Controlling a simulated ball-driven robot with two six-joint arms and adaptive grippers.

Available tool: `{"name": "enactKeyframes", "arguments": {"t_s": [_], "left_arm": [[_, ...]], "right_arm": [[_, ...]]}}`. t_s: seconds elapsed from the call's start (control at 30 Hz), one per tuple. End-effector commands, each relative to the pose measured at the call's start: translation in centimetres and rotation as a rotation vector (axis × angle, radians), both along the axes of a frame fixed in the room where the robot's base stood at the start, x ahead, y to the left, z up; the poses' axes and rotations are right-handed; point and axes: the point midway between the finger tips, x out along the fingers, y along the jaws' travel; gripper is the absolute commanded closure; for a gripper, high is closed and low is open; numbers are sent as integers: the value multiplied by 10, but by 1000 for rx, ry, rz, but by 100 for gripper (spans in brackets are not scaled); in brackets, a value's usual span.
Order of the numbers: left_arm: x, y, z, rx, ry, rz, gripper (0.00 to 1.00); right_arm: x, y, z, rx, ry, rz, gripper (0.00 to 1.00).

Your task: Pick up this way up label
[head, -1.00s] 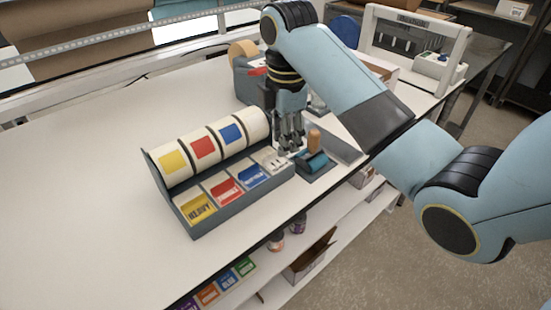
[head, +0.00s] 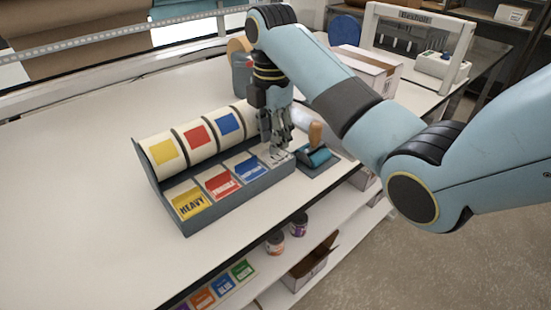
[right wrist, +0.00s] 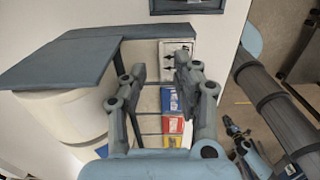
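The this way up label (right wrist: 178,46) is white with black arrows. It lies in the end compartment of the grey label dispenser (head: 238,206), and in the head view the label (head: 277,158) is partly hidden by my fingers. The heavy label (head: 188,201), a red label (head: 222,182) and a blue label (head: 249,167) fill the other compartments. My right gripper (head: 275,148) is low over the label's end of the dispenser. In the right wrist view my right gripper (right wrist: 161,68) is open, with its fingers apart and nothing held between them. My left gripper is out of view.
Large label rolls (head: 198,137) stand behind the flat labels. A roller tool with a wooden handle (head: 317,150) lies just right of the dispenser. An open carton (head: 372,68) stands farther back. The table at left is clear.

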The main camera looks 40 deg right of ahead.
Motion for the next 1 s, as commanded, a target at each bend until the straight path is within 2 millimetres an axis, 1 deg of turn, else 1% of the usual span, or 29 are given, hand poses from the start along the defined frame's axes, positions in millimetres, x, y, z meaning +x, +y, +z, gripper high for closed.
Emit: {"name": "enactKeyframes", "arguments": {"t_s": [0.13,0.37,0.47,0.6,1.0], "left_arm": [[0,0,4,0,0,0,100],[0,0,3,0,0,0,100],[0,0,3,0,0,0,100],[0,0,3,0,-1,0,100],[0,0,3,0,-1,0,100]], "right_arm": [[0,0,-14,0,-1,1,70],[0,0,-17,0,-2,1,70],[0,0,-17,0,-2,1,81],[0,0,-17,0,-2,0,99],[0,0,-16,0,-2,0,100]]}}
